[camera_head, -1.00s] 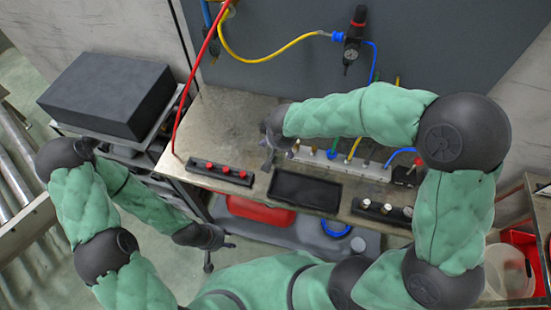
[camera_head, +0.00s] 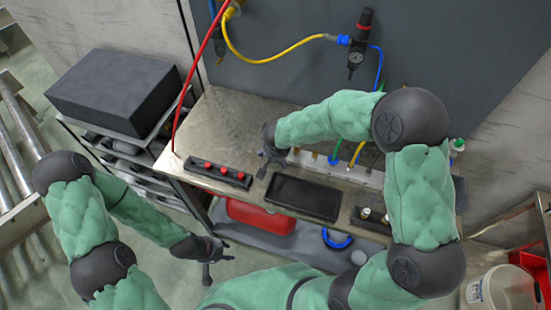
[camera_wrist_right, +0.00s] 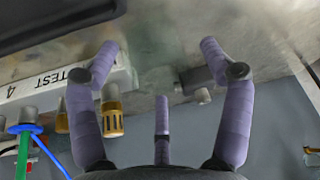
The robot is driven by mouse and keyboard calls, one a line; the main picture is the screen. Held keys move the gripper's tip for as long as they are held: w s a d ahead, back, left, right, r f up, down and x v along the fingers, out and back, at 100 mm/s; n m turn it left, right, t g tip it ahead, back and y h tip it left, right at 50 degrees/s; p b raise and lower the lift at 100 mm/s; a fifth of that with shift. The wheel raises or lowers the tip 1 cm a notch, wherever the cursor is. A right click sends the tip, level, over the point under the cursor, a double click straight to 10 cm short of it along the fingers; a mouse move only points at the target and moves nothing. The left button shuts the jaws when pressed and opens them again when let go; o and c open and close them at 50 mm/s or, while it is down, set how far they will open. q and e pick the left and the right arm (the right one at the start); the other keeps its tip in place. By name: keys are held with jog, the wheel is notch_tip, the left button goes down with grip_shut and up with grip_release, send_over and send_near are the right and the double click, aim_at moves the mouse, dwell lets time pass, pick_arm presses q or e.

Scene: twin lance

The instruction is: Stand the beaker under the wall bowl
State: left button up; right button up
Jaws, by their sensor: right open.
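A dark wall unit with a red band (camera_head: 360,45) hangs at the top of the head view; its lower end seems to be the wall bowl. I cannot make out a beaker for sure in either view. My right gripper (camera_head: 268,160) is over the bench, left of the white fitting strip. In the right wrist view it (camera_wrist_right: 160,75) is open, with its fingers apart and nothing between them. My left gripper (camera_head: 215,258) hangs low in front of the bench, apart from it, fingers spread and empty.
A black tray (camera_head: 303,197) and a strip with red knobs (camera_head: 219,173) lie on the bench (camera_head: 240,112). The white strip (camera_wrist_right: 52,88) carries brass fittings. A red hose runs up at the left. A white bucket (camera_head: 500,292) is at the lower right.

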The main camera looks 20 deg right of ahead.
jog(key=shift+x, duration=0.9)
jog(key=c, duration=1.1)
jog(key=shift+r, duration=0.1)
